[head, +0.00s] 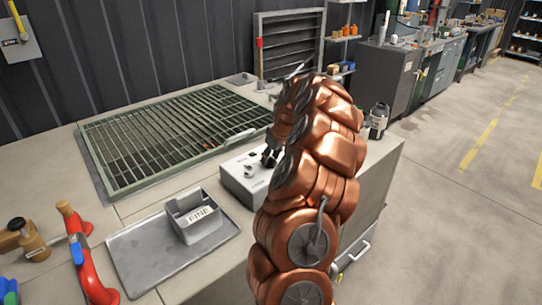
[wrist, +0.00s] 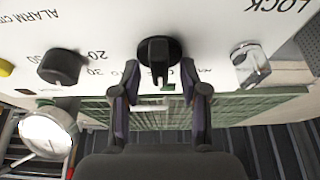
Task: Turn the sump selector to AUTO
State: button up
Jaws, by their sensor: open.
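The sump selector looks to be the black knob (wrist: 157,50) with a raised bar handle, near the middle of the white panel in the wrist view. Its bar points straight up and down in the picture. The lettering around it is upside down and partly hidden by my fingers. My gripper (wrist: 160,88) is open, with one finger on each side of the knob's lower end. I cannot tell whether they touch it. In the head view my gripper (head: 270,158) is over the grey control box (head: 238,184), and my arm hides part of the box.
A green grating (head: 165,135) lies behind the box, and a metal tray (head: 150,252) holding a grey bin is in front.

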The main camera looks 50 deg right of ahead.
grip_shut()
jog(key=shift+f+m+b, duration=0.1)
jog(key=shift+m+b, duration=0.2)
jog(key=shift+b, duration=0.1)
jog(key=shift+f+m+h+b, duration=0.2)
jog(key=shift+m+h+b, duration=0.3)
jog(key=shift+m+b, duration=0.5)
jog(key=m+g+h+b, duration=0.1)
jog(key=m+b, duration=0.3)
jog(key=b, duration=0.1)
jog(key=shift+h+b, duration=0.3)
jog(key=shift+b, duration=0.1)
jog(key=m+b, duration=0.2)
jog(key=m+g+h+b, duration=0.1)
jog(key=m+b, duration=0.1)
jog(key=shift+w+a+r, duration=0.1)
jog(key=shift+w+a, duration=0.05)
jog(key=shift+r+m+g+b, duration=0.15)
jog(key=shift+m+g+b, duration=0.25)
jog(key=shift+m+b, duration=0.3)
